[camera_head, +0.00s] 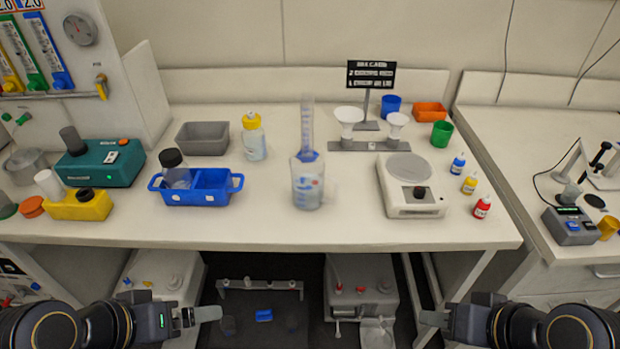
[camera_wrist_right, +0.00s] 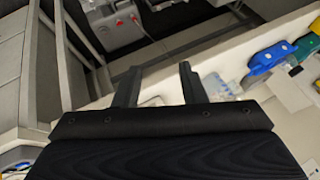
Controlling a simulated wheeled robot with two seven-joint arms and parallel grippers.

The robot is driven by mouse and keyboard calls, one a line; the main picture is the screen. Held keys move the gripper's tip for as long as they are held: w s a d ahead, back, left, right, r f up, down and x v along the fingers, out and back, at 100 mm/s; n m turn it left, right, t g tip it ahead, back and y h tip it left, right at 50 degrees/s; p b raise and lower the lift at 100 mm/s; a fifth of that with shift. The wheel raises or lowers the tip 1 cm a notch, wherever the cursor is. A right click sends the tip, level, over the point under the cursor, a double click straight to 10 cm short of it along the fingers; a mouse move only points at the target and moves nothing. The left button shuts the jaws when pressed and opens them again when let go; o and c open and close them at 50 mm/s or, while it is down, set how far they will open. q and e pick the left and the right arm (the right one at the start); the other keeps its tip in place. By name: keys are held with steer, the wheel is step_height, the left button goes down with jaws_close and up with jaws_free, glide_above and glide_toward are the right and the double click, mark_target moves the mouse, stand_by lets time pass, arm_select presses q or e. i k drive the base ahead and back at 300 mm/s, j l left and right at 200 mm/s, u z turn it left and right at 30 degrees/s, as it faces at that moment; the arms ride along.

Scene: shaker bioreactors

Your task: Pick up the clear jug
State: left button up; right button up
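The clear jug (camera_head: 308,188) stands upright near the front middle of the white bench in the head view, with a handle on its right side. A clear measuring cylinder with blue markings (camera_head: 307,125) rises directly behind it. My right gripper (camera_head: 432,318) is below and in front of the bench edge, right of the jug and well apart from it. In the right wrist view my right gripper (camera_wrist_right: 157,85) has its fingers spread with nothing between them.
A blue tray (camera_head: 215,187) with a dark-capped bottle is left of the jug, and a white scale (camera_head: 411,190) is right of it. A funnel stand (camera_head: 368,145) is behind. Bare bench lies in front of the jug. The bench's front edge (camera_head: 270,246) separates my grippers from it.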

mark_target(316, 187)
steer(key=i+j, duration=0.15)
steer(key=j, duration=0.2)
steer(key=i+j+u, duration=0.1)
steer(key=j, duration=0.3)
steer(key=i+j, duration=0.2)
steer(key=j, duration=0.15)
steer(key=i+j+u, duration=0.1)
steer(key=j, duration=0.25)
